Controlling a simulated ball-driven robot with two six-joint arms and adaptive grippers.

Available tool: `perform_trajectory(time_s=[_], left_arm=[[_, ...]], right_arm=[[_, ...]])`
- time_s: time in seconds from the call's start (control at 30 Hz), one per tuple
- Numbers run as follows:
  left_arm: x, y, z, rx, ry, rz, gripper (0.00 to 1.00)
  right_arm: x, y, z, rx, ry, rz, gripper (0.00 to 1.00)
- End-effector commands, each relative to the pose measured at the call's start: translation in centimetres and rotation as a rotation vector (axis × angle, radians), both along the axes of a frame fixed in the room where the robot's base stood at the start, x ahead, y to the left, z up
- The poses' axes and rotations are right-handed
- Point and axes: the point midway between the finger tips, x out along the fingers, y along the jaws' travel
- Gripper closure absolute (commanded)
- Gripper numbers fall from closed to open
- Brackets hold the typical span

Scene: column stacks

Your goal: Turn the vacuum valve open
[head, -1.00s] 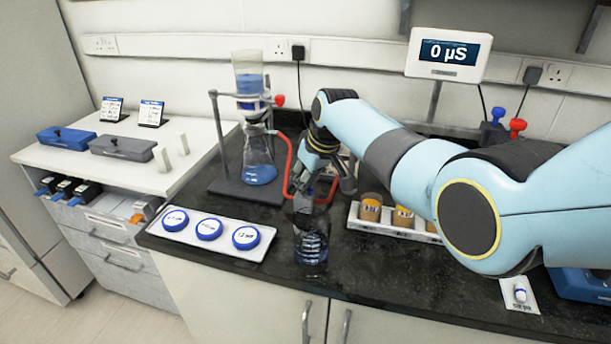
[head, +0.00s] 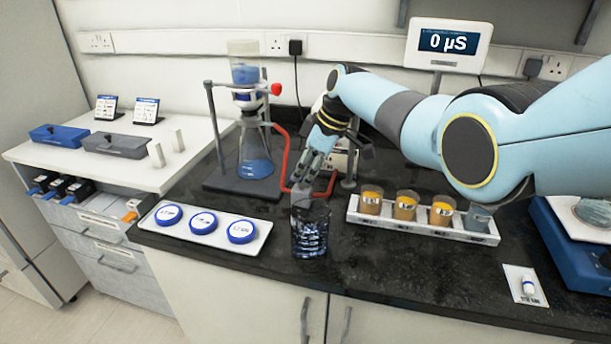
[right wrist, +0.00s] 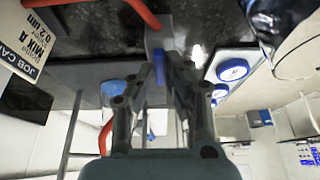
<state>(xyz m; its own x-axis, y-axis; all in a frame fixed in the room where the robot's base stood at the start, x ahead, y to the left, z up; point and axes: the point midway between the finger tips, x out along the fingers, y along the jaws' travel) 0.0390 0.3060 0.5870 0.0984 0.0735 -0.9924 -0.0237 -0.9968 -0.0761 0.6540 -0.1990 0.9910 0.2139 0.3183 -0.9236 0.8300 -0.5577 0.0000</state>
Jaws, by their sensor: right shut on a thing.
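My right gripper (head: 303,182) reaches down to the bench beside the filter flask. In the right wrist view its fingers (right wrist: 160,75) are closed around a narrow blue handle (right wrist: 158,66). That handle belongs to the grey vacuum valve (right wrist: 158,38), which also shows below the fingertips in the head view (head: 301,197). The handle is hidden by the fingers in the head view, and its angle is hard to judge. A red hose (head: 284,165) runs from the filter flask (head: 255,165) toward the valve. My left gripper is not in view.
A glass beaker (head: 310,237) stands close in front of the valve. A white tray with blue lids (head: 203,223) lies to the left, and a rack of orange-filled cups (head: 405,206) to the right. A display (head: 447,44) reads 0 µS.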

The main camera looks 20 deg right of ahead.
Motion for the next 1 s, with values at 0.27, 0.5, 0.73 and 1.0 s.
perform_trajectory(time_s=[0.27,0.5,0.73,1.0], left_arm=[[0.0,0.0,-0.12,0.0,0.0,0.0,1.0],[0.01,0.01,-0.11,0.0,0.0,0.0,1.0],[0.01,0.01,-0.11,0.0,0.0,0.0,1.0],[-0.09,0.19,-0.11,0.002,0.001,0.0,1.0]], right_arm=[[-0.02,-0.04,-0.02,-0.002,0.0,0.015,1.0],[-0.02,-0.04,-0.02,-0.002,0.0,0.015,0.84],[-0.01,-0.04,-0.02,-0.001,0.001,0.013,0.65],[-0.03,-0.22,0.45,-0.001,-0.002,0.012,0.65]])
